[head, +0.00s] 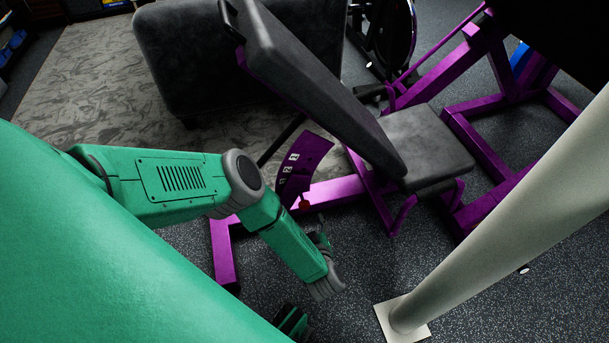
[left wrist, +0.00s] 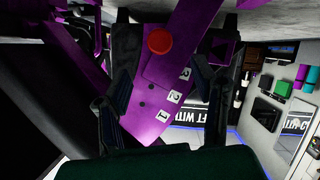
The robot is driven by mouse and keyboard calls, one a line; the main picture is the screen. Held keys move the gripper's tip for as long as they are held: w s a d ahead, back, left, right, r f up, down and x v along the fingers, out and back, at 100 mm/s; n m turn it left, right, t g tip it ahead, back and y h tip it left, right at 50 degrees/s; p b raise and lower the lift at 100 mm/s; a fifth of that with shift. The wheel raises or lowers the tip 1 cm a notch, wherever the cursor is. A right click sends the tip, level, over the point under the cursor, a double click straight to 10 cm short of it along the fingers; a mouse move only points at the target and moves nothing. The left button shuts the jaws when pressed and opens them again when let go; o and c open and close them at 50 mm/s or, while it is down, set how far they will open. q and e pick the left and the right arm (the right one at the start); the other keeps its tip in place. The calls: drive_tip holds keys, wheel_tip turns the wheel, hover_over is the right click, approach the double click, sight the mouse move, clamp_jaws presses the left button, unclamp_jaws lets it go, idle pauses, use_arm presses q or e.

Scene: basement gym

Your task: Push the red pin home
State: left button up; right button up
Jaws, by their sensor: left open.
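The red pin's round knob (left wrist: 160,40) sits on a purple plate with holes and white number labels (left wrist: 174,97). In the head view the red pin (head: 305,204) is small, low on the curved purple plate (head: 303,162) under the backrest. My left gripper (left wrist: 160,82) is open, with a finger on each side of the plate in the left wrist view. The knob shows above and between the fingertips, apart from them. In the head view my left gripper (head: 319,232) is partly hidden behind my forearm, just below the pin. How deep the pin sits cannot be told.
The bench's padded backrest (head: 315,85) slopes over the plate, with the seat pad (head: 425,145) to the right. A purple frame foot (head: 223,250) stands left of my forearm. A pale post (head: 500,215) rises at the right. Some speckled floor is free below the bench.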

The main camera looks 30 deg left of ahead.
sight(305, 207)
use_arm(q)
drive_tip(key=b+x, duration=0.3)
drive_tip(key=x, duration=0.6)
drive_tip(key=shift+w+a+f+b, duration=0.1)
drive_tip(key=shift+a+f+b, duration=0.1)
drive_tip(key=shift+b, duration=0.1)
drive_tip(key=shift+w+a, duration=0.1)
drive_tip(key=shift+w, duration=0.1)
drive_tip(key=shift+c, duration=0.3)
